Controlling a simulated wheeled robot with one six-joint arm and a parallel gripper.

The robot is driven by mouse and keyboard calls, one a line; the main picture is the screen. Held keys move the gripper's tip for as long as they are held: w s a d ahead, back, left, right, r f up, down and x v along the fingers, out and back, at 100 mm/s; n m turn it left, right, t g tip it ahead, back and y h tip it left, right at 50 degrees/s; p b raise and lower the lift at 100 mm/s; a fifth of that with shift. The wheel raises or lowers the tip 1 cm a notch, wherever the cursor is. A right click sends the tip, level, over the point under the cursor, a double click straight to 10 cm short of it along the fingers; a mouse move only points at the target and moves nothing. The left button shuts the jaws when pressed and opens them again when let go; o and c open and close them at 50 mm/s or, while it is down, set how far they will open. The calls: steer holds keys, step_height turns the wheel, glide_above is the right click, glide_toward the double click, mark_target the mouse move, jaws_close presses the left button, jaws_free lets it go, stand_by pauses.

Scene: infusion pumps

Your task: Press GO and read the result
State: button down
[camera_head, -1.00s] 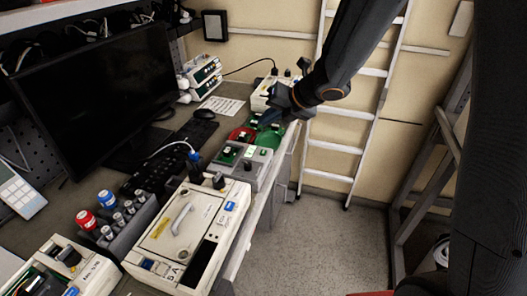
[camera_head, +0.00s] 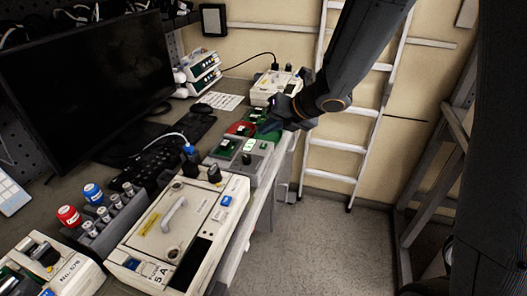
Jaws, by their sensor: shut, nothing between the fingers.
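My gripper (camera_head: 273,121) is at the far end of the workbench, pointing down and left over the red and green trays. It is shut and holds nothing. Just beyond it stands a cream pump-like unit (camera_head: 270,93) with black knobs and a cable at its back. A larger cream unit (camera_head: 150,228) with a grey handle, a blue button and a "5A" label lies in the foreground. I cannot make out a button marked GO, or any readable result. My gripper and arm hide part of the far bench edge.
A grey tray (camera_head: 263,163) with green parts, a red tray (camera_head: 234,134), a dark monitor (camera_head: 90,85), a keyboard (camera_head: 150,165) and red- and blue-capped cylinders (camera_head: 69,215) crowd the bench. A ladder (camera_head: 330,175) leans on the wall. The floor (camera_head: 310,240) right of the bench is clear.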

mark_target(267, 149)
steer(key=shift+f+b, duration=0.8)
steer(key=shift+f, duration=0.25)
steer(key=shift+f, duration=0.1)
stand_by(1.2)
steer(key=shift+f+b, duration=0.35)
steer(key=shift+b, duration=0.15)
steer(key=shift+f+b, duration=0.4)
stand_by(0.6)
steer(key=shift+r, duration=0.1)
steer(key=shift+r+p, duration=0.75)
steer(key=shift+r, duration=0.15)
step_height(267, 149, up, 5)
steer(key=p, duration=0.4)
steer(key=shift+p, duration=0.4)
